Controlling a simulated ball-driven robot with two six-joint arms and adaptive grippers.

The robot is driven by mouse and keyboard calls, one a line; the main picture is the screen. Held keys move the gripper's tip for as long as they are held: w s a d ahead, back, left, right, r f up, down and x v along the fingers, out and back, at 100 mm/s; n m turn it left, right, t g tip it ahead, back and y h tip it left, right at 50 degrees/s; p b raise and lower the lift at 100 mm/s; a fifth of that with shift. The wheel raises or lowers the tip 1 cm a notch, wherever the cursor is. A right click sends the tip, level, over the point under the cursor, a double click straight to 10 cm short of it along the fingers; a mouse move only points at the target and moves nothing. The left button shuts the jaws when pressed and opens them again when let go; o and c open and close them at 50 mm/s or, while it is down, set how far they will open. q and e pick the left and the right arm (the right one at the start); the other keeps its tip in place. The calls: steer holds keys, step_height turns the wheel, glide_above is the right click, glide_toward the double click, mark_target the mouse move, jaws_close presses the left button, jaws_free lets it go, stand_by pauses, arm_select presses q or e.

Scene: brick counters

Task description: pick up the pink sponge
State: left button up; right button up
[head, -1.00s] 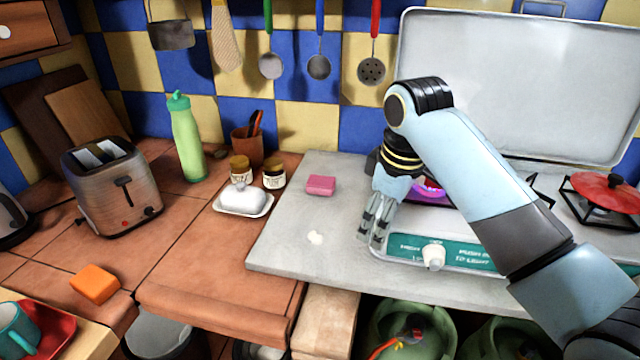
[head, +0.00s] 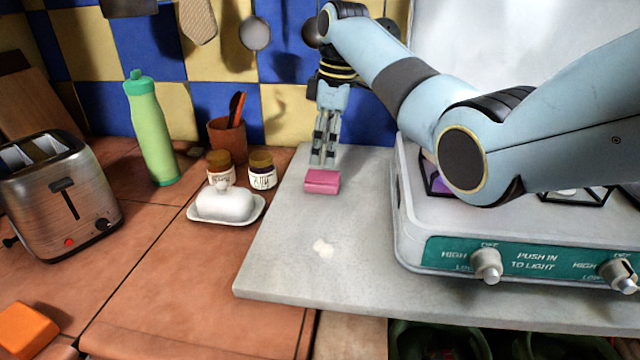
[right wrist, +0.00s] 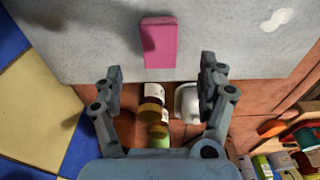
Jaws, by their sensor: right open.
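The pink sponge (head: 322,181) lies flat on the grey slab beside the stove. It also shows in the right wrist view (right wrist: 159,43), beyond the fingertips and roughly between their lines. My right gripper (head: 324,160) points down just behind and above the sponge in the head view. In the right wrist view its two fingers (right wrist: 161,75) are spread apart with nothing between them. The gripper is open and does not hold the sponge. My left gripper is not in view.
Left of the slab (head: 290,262) stand a white butter dish (head: 226,204), two jars (head: 262,172) and a green bottle (head: 152,130). The stove (head: 520,225) is to the right. A small white patch (head: 322,248) lies on the slab; its front is otherwise clear.

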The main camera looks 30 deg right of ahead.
mark_target(323, 175)
steer(key=shift+w+a+f, duration=0.1)
steer(key=shift+a+f, duration=0.05)
steer(key=shift+f, duration=0.7)
step_height(323, 175, down, 5)
steer(key=shift+w+a+f, duration=0.1)
steer(key=shift+w+f, duration=0.05)
steer(key=shift+c, duration=2.7)
steer(key=c, duration=0.5)
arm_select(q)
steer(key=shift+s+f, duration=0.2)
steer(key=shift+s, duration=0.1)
